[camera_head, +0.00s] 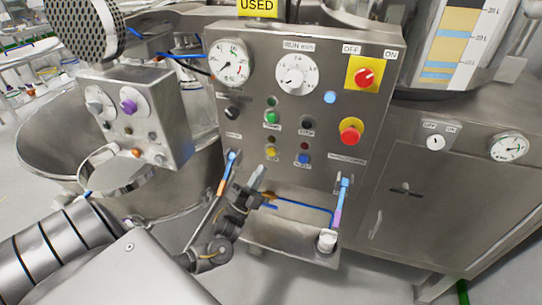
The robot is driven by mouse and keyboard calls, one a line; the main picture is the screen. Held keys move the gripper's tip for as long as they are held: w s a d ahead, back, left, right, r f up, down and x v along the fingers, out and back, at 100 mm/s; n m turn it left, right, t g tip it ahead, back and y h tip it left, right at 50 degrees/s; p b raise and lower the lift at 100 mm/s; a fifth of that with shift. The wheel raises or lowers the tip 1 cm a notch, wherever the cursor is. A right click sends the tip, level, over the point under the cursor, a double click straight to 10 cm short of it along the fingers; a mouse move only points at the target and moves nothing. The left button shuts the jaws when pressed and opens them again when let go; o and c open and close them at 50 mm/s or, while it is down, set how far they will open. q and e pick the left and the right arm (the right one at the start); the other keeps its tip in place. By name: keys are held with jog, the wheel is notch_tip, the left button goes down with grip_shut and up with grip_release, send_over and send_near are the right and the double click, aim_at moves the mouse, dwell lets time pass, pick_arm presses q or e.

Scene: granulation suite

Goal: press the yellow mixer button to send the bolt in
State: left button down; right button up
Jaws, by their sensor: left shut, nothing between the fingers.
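The yellow mixer button (271,152) is in the lower row of the steel control panel (325,110), left of a blue button (303,159) and below a green one (271,117). My left gripper (259,174) is in front of the panel's lower part, just below and slightly left of the yellow button in the picture. Its fingers are shut and hold nothing. Whether the tips touch the panel cannot be told. The yellow button shows uncovered. I cannot make out a bolt. My right gripper is not in view.
A red emergency knob (350,131) and a red switch on a yellow plate (364,74) are at the panel's right. Blue-handled valves flank the gripper: left (231,160) and right (343,190). A steel bowl (60,130) and smaller control box (150,120) stand left.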

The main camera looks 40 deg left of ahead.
aim_at(272, 150)
pick_arm(q)
jog(key=shift+w+a+b, duration=0.3)
jog(key=shift+w, duration=0.5)
jog(key=shift+w+a+b, duration=0.3)
jog(key=shift+w+b, duration=0.05)
jog(key=shift+w, duration=0.5)
jog(key=shift+w+a+b, duration=0.3)
jog(key=shift+w, duration=0.5)
jog(key=shift+w, duration=0.1)
jog(key=shift+w+a, duration=0.15)
jog(key=shift+w, duration=0.15)
jog(key=shift+w+a+b, duration=0.15)
jog(key=shift+w+b, duration=0.25)
jog(key=shift+b, duration=0.05)
dwell(0.7)
jog(key=shift+s, duration=0.15)
jog(key=shift+s+d+p, duration=0.3)
jog(key=shift+s+p, duration=0.2)
jog(key=shift+s, duration=0.3)
